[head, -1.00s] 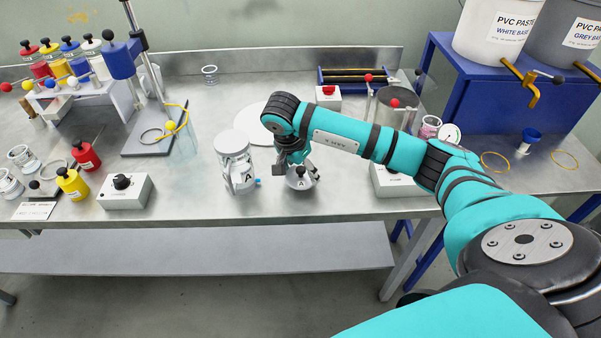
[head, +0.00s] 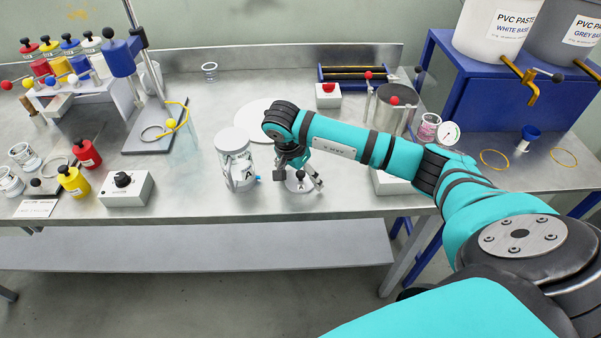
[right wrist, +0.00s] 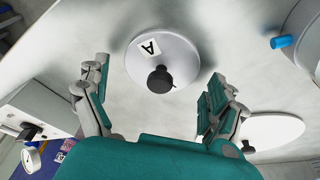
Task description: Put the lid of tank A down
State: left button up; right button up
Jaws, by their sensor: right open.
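The lid of tank A (head: 294,188) is a pale round disc with an "A" label and a black knob. It lies flat on the bench, right of tank A (head: 233,165), a clear jar with a white top. In the right wrist view the whole lid (right wrist: 180,53) and its knob show clearly. My right gripper (head: 299,178) is over the lid, partly hiding it in the head view. Its fingers (right wrist: 158,100) are spread wide and empty, with the knob ahead of and between them, apart from both. My left gripper is not in view.
Tank A's blue outlet (right wrist: 283,41) is near the lid. A white round plate (head: 254,124) lies behind my gripper. Control boxes stand left (head: 126,190) and right (head: 391,184). The bench's front edge is close to the lid; bare bench lies left of tank A.

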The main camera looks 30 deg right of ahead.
aim_at(292, 187)
jog(key=shift+r, duration=0.35)
jog(key=b+v, duration=0.2)
jog(key=v, duration=0.9)
jog(key=shift+r, duration=0.25)
jog(key=shift+a, duration=0.15)
